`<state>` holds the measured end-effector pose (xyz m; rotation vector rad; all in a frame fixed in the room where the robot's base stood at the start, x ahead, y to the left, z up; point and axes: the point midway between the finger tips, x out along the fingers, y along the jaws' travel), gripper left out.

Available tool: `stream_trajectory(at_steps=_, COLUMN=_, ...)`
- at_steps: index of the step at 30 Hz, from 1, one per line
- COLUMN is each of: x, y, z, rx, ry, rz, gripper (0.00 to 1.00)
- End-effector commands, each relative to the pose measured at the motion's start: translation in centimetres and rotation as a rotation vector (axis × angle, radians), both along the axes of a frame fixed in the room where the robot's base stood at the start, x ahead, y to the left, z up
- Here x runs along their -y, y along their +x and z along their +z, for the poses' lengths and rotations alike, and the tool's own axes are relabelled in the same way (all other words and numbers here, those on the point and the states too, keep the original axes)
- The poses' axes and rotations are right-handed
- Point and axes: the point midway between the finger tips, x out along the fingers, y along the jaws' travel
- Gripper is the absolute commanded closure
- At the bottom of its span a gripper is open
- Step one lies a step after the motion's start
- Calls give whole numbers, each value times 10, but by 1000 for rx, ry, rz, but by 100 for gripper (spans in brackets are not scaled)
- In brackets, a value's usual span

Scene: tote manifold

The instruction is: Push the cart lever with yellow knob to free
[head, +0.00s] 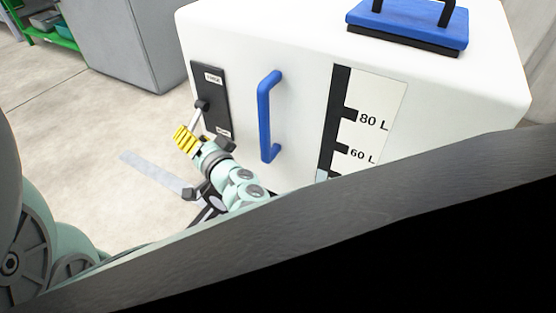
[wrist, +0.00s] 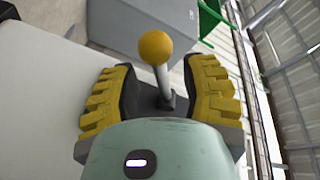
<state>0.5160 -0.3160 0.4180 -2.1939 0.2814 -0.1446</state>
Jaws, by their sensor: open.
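The cart (head: 300,60) is a large white box filling much of the head view. A black lever plate (head: 210,84) with two small white labels is on its front, left of a blue handle. The lever's grey rod (head: 196,118) runs from a dark pivot down and left toward my gripper (head: 186,138). In the wrist view the round yellow knob (wrist: 155,48) tops the lever's rod, which stands between the two ribbed yellow fingers of my gripper (wrist: 163,78). The fingers are open, with gaps visible around the rod. In the head view the knob cannot be told from the yellow fingers.
The blue vertical handle (head: 266,115) sticks out close to the right of my gripper. A level gauge (head: 367,118) is farther right, and a blue lid (head: 408,25) is on top. A grey cabinet (head: 130,40) and green shelf (head: 55,37) stand behind. Floor at left is open.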

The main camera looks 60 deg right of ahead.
Motion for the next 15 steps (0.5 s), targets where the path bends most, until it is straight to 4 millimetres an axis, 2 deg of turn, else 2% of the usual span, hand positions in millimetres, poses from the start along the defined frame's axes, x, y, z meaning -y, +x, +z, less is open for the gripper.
stream_trajectory(at_steps=3, x=4, y=15, z=-2, rx=1, ry=-1, rz=2, gripper=55)
stream_trajectory(at_steps=6, x=6, y=21, z=-1, rx=0, ry=0, rz=0, gripper=55)
stream_trajectory(at_steps=15, x=7, y=25, z=0, rx=-1, ry=1, rz=0, gripper=55)
